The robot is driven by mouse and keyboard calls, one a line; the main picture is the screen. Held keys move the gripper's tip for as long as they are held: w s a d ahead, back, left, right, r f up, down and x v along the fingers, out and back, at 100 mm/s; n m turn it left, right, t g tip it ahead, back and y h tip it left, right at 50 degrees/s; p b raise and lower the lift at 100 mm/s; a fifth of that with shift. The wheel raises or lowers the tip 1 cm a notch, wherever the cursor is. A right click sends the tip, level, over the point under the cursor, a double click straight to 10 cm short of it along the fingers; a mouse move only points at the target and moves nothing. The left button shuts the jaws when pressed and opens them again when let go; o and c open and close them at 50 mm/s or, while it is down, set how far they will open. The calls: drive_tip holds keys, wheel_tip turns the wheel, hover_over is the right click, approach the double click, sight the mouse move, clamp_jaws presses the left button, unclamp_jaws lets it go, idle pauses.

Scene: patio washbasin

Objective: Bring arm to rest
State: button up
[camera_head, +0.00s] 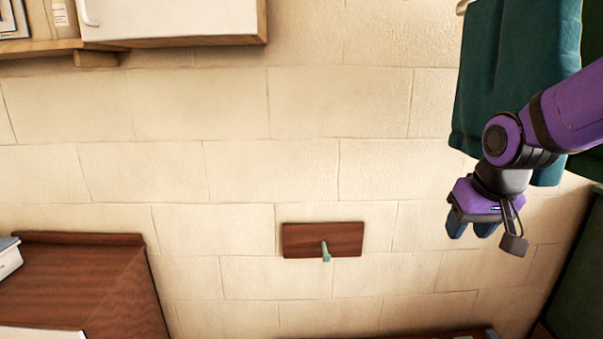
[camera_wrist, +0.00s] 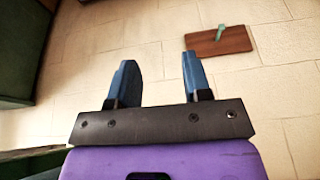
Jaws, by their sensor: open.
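My purple arm comes in from the right edge in the head view. My gripper (camera_head: 471,229) hangs at its end, in front of the pale block wall and below a teal towel. In the wrist view my gripper (camera_wrist: 158,80) shows two blue fingers spread apart with nothing between them. The gripper is open and empty, apart from anything around it.
A wooden plaque (camera_head: 300,240) with a green hook (camera_head: 326,252) is on the wall (camera_head: 270,170). The teal towel (camera_head: 505,70) hangs behind my arm. A wall cabinet (camera_head: 170,18) is upper left and a brown wooden unit (camera_head: 80,280) lower left.

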drive_tip(key=s+r, duration=0.3)
drive_tip(key=s, duration=0.5)
drive_tip(key=s+d+r+t, duration=0.1)
drive_tip(key=s+r, duration=0.3)
drive_tip(key=s, duration=0.4)
drive_tip(key=shift+d, duration=0.2)
